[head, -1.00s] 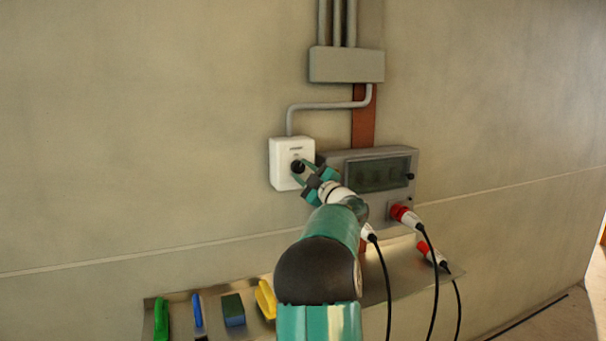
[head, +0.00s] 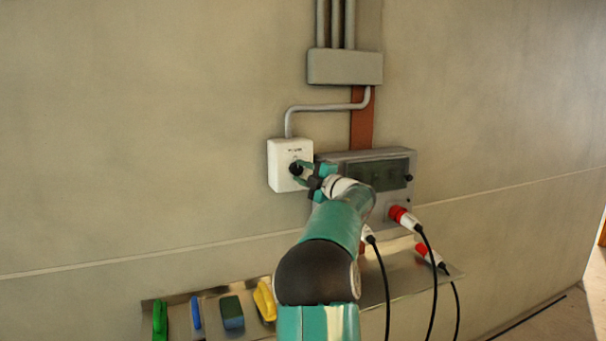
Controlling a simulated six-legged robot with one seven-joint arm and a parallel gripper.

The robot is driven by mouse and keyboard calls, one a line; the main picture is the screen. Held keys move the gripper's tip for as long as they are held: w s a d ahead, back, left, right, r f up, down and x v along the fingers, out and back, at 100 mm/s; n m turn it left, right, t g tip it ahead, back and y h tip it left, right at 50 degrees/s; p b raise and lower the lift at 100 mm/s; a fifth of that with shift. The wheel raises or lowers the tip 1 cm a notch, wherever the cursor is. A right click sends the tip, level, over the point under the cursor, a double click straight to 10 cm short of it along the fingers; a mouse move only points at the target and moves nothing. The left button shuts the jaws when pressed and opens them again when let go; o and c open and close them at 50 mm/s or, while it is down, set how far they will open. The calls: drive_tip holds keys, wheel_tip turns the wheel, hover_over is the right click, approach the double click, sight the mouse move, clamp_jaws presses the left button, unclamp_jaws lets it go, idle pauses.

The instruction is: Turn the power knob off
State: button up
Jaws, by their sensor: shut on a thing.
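The power knob (head: 295,168) is a small black knob on the front of a white box (head: 281,179) on the wall. My gripper (head: 300,172) is at the box from the right, with its fingers shut on the knob. The fingers and wrist cover the right part of the knob and the box's lower right side. The knob's pointer and any position marks are too small to read.
A grey panel (head: 340,163) with a dark window is right of the box, partly behind my arm. Red plugs (head: 404,217) with black cables hang below it. A metal shelf (head: 375,303) holds a green tool (head: 160,320), a blue one (head: 196,313), a sponge (head: 232,313) and a yellow item (head: 265,300).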

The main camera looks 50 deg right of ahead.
drive_tip(key=o, duration=1)
drive_tip(key=s, duration=0.4)
drive_tip(key=s+a+f, duration=0.1)
drive_tip(key=s, duration=0.4)
drive_tip(key=s+a, duration=0.1)
drive_tip(key=s, duration=0.3)
drive_tip(key=shift+s+f, duration=0.3)
drive_tip(key=shift+f, duration=0.1)
